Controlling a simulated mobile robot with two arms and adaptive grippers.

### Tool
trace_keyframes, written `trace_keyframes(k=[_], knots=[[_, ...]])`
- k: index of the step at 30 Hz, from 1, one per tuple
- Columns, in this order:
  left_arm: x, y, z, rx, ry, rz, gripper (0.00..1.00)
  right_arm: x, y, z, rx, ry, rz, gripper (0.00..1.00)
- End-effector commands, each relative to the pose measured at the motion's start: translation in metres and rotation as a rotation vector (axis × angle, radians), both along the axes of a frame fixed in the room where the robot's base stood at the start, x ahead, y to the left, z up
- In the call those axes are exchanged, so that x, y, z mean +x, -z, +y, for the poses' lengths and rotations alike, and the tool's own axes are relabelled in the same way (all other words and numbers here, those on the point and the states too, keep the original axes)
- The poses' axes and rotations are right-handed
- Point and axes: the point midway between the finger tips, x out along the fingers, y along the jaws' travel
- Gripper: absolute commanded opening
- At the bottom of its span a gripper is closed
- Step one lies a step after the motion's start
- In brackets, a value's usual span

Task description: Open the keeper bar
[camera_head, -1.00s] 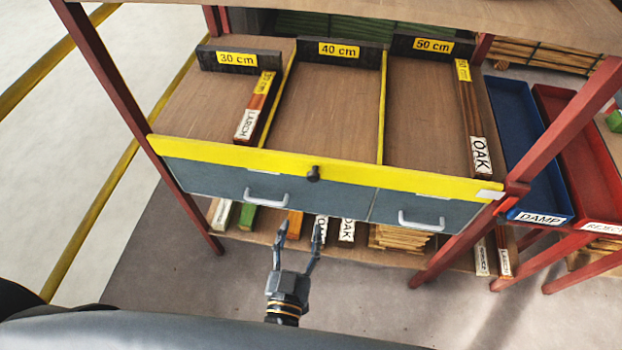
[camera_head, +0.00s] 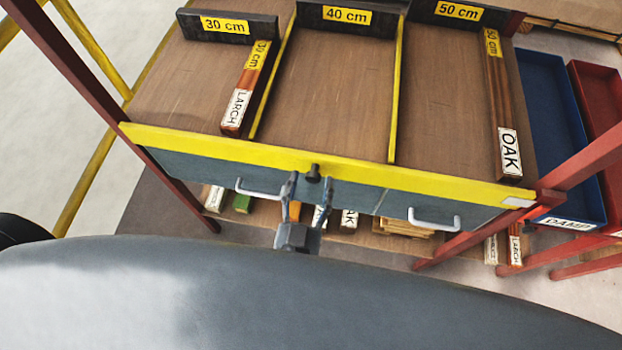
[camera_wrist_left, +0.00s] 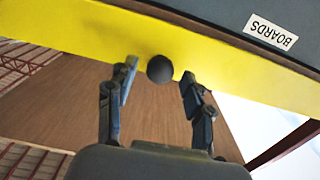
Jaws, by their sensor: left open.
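The keeper bar (camera_head: 225,150) is a long yellow bar across the front of the sorting shelf, above the grey drawer fronts. A dark round knob (camera_head: 313,171) sticks out near its middle. My left gripper (camera_head: 310,183) is open at the knob, with one finger on each side of it. In the left wrist view the knob (camera_wrist_left: 160,69) shows between the two open fingertips of my gripper (camera_wrist_left: 158,77), against the yellow bar (camera_wrist_left: 70,28). I see gaps beside the knob; the fingers are not closed on it. My right gripper is not in view.
Behind the bar are bays marked 30, 40 and 50 cm, with a LARCH board (camera_head: 243,95) and an OAK board (camera_head: 502,115). Drawer handles (camera_head: 262,191) (camera_head: 434,222) stick out below. A blue DAMP tray (camera_head: 560,130) and a red tray (camera_head: 597,100) stand at right.

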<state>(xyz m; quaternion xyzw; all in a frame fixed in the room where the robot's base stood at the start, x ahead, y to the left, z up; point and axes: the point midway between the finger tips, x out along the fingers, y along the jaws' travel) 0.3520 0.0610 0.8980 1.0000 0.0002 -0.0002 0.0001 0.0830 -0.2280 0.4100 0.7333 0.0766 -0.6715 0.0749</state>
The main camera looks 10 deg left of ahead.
Motion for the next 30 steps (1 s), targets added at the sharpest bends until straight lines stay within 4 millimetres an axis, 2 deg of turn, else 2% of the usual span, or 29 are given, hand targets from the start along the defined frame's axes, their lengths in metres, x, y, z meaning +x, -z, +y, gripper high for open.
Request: trace_keyframes(k=[2,3,10,16,19,30], knots=[[0.0,0.0,0.0,0.0,0.0,0.0,0.52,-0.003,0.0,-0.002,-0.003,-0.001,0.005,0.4],[0.0,0.0,0.0,0.0,0.0,0.0,0.48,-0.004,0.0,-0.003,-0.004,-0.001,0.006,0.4],[0.0,0.0,0.0,0.0,0.0,0.0,0.01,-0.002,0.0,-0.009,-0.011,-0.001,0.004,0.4],[0.0,0.0,0.0,0.0,0.0,-0.001,0.0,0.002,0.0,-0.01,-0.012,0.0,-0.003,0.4],[0.0,0.005,0.0,0.003,-0.001,-0.018,0.0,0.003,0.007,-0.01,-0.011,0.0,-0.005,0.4],[-0.01,0.027,0.0,0.003,0.0,-0.267,0.0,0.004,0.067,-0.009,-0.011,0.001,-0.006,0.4]])
